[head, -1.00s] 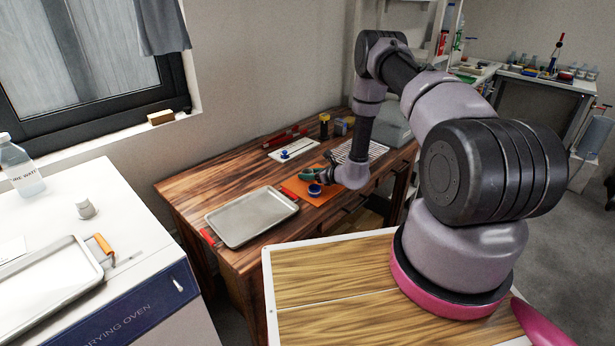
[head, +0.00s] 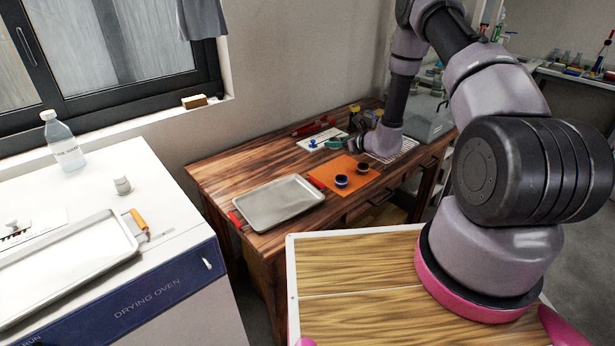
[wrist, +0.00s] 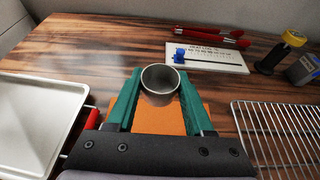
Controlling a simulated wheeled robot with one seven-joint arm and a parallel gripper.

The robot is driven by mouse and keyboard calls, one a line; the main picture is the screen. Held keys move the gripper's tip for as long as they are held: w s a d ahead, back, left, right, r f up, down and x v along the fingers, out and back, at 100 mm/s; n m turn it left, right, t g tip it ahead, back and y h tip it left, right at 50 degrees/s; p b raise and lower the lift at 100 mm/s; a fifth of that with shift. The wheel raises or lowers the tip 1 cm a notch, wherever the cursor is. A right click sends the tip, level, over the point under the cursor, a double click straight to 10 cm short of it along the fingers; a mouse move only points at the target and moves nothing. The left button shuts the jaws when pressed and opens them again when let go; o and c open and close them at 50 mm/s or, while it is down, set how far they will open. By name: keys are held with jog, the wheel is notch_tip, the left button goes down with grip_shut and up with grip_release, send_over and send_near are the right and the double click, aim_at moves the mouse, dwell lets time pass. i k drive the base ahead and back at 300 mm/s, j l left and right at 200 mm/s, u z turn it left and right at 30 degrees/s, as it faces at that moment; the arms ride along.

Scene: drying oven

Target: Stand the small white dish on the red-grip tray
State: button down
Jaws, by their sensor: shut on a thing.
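My gripper (wrist: 161,98) has teal fingers shut on a small round dish (wrist: 160,79), which looks pale grey and open at the top. The dish is upright above the orange mat (wrist: 160,118). In the head view my gripper (head: 336,144) is behind the orange mat (head: 330,172), and I cannot make out the dish there. The red-grip tray (head: 278,204), flat grey metal with red grips at its ends, lies on the wooden bench left of the mat. It shows at the left of the wrist view (wrist: 35,118) and looks empty.
A blue dish (head: 341,181) and a dark dish (head: 362,168) stand on the mat. A wire rack (wrist: 280,130) lies to the right. A white card (wrist: 206,57), red tools (wrist: 208,36) and a yellow-capped bottle (wrist: 280,52) are behind. An orange-grip tray (head: 65,262) lies on the drying oven.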

aim_at(279, 202)
jog(key=k+j, duration=0.2)
jog(key=j, duration=0.15)
jog(key=k+j, duration=0.2)
jog(key=j, duration=0.15)
jog(key=k+j, duration=0.2)
jog(key=j, duration=0.15)
